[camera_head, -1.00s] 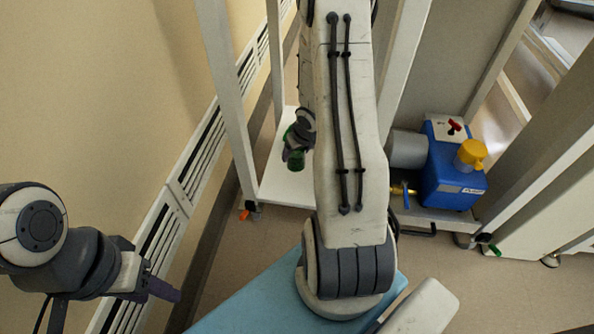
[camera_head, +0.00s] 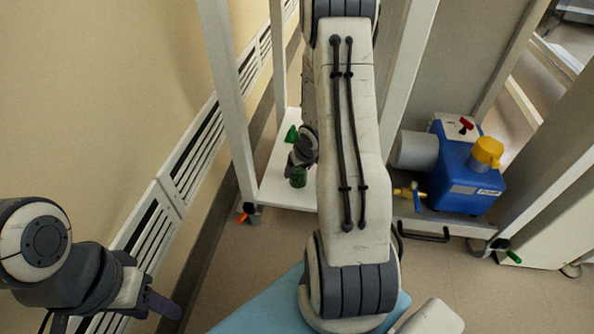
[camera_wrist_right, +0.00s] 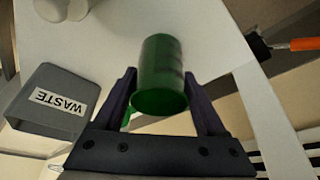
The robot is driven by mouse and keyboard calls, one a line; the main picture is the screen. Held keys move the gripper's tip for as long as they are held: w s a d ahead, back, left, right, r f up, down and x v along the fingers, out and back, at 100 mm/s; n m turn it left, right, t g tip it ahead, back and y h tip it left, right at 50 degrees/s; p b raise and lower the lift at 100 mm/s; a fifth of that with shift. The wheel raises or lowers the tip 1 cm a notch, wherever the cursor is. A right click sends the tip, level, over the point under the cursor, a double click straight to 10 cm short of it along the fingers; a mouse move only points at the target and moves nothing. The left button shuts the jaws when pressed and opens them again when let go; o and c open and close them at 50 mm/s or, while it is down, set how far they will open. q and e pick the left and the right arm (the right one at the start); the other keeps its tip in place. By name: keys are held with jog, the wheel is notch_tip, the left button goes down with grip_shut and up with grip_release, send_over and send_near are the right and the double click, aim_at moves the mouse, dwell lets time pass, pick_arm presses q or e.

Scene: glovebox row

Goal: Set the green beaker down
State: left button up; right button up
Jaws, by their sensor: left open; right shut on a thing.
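The green beaker (camera_head: 299,178) is a dark green cylinder in the head view, over the white low shelf (camera_head: 283,190). In the right wrist view the beaker (camera_wrist_right: 160,72) sits between the two fingers of my right gripper (camera_wrist_right: 162,100), which is shut on it. I cannot tell whether its base touches the shelf. In the head view my right gripper (camera_head: 301,158) is partly hidden by my right arm. A second green piece (camera_head: 291,133) shows just above that gripper. My left gripper (camera_head: 163,304) is open and empty at the lower left, away from the beaker.
A grey bin marked WASTE (camera_wrist_right: 50,100) stands left of the beaker in the wrist view. White frame posts (camera_head: 232,110) flank the shelf. A blue pump with a yellow cap (camera_head: 465,175) stands to the right. A louvred wall panel (camera_head: 195,155) runs along the left.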

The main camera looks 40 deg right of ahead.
jog(key=o, duration=1.4)
jog(key=shift+f, duration=0.15)
